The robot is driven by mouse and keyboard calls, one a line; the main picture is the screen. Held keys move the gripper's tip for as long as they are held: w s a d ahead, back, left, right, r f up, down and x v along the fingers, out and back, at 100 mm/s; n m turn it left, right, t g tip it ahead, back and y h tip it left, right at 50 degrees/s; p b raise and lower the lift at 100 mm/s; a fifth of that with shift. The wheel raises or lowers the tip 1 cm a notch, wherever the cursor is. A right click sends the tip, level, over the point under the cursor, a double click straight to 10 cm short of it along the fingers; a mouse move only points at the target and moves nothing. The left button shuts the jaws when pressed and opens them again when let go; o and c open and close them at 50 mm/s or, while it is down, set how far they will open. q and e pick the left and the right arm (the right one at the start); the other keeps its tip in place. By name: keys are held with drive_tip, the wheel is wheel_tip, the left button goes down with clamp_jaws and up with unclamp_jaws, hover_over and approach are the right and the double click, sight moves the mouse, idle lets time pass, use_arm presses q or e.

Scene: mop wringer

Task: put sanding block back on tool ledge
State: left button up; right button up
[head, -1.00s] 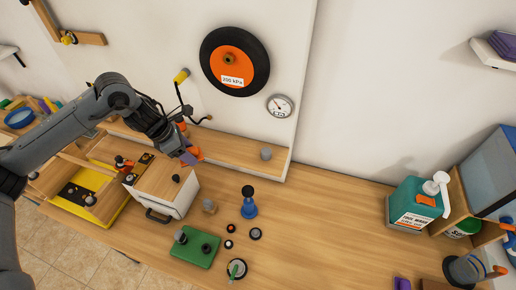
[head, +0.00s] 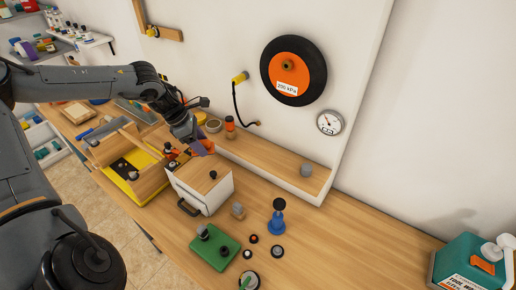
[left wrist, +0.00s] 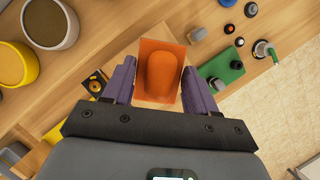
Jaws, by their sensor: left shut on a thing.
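My left gripper (head: 203,145) is shut on the orange sanding block (head: 208,147), holding it above the back of the white, wood-topped box. In the left wrist view the block (left wrist: 160,70), a flat orange plate with a rounded orange grip, sits between the purple fingers. The wooden tool ledge (head: 270,169) runs along the foot of the white wall panel, behind and right of the gripper. A grey knob-like piece (head: 306,170) is near its right end. An orange-and-dark bottle (head: 230,128) and a round container (head: 213,126) stand near its left end. My right gripper is not in view.
The white box (head: 190,196) stands under the gripper, with a yellow-framed tray (head: 130,180) to its left. A green block (head: 215,250) and a blue plunger-like tool (head: 277,220) are in front. A hose (head: 236,100) hangs on the panel. The ledge's middle is clear.

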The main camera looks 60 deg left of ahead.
use_arm(q)
drive_tip(key=p, duration=0.4)
approach(259, 148)
drive_tip(key=f, duration=0.1)
drive_tip(key=s+f, duration=0.2)
drive_tip(key=shift+s+a+f, duration=0.25)
drive_tip(key=shift+a+f, duration=0.05)
drive_tip(key=shift+a, duration=0.05)
drive_tip(key=shift+w+d+p, duration=0.15)
drive_tip(key=shift+w+p, duration=0.4)
drive_tip(key=shift+w, duration=0.15)
drive_tip(key=shift+f, duration=0.1)
drive_tip(key=shift+w+d+p, duration=0.1)
drive_tip(key=shift+p, duration=0.2)
drive_tip(key=shift+w+d+p, duration=0.15)
drive_tip(key=shift+w+p, duration=0.45)
drive_tip(key=shift+p, duration=0.2)
drive_tip(key=shift+w+d+p, duration=0.5)
drive_tip(key=shift+w+p, duration=0.1)
drive_tip(key=shift+w, duration=0.25)
drive_tip(key=shift+f, duration=0.85)
drive_tip(key=shift+f, duration=0.15)
